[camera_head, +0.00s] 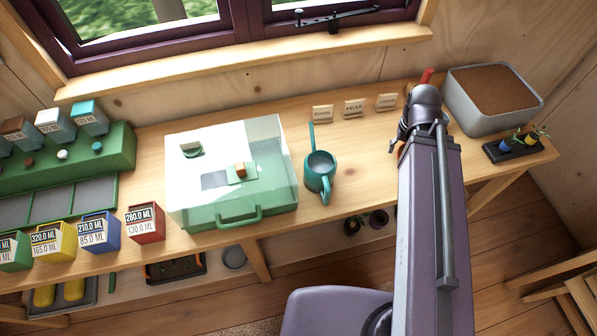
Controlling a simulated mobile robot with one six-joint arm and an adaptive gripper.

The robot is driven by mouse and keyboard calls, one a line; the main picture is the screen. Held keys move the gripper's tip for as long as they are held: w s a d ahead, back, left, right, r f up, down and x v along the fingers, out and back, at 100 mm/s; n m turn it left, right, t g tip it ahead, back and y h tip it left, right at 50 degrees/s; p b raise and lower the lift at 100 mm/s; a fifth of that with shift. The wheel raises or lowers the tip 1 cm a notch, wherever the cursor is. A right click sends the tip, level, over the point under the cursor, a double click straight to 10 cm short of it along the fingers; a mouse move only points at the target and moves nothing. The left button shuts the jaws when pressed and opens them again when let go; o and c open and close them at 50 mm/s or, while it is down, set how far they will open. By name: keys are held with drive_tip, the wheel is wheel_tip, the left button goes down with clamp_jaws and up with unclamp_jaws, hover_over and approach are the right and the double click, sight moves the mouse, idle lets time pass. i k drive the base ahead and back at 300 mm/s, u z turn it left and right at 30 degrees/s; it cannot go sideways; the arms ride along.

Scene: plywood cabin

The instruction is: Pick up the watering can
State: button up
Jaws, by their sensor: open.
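The teal watering can (320,172) stands upright on the wooden workbench (352,190), right of the clear-lidded green case. Its long thin spout points toward the window and its handle faces the front edge. It is in full view, with nothing touching it. My arm reaches over the bench to the right of the can. My gripper (396,144) is at the arm's far end, mostly hidden by the arm, apart from the can and to its right. It is open.
The green case (225,217) stands close left of the can. Several small label cards (354,108) stand behind it. A grey soil planter (494,118) and a black seedling tray (517,147) are at the right. Coloured measuring boxes (145,222) line the left. Bare bench lies around the can.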

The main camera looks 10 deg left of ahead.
sight(320, 167)
drive_tip(key=u, duration=0.8)
drive_tip(key=k, duration=0.95)
drive_tip(key=z, duration=0.05)
drive_tip(key=i, duration=0.7)
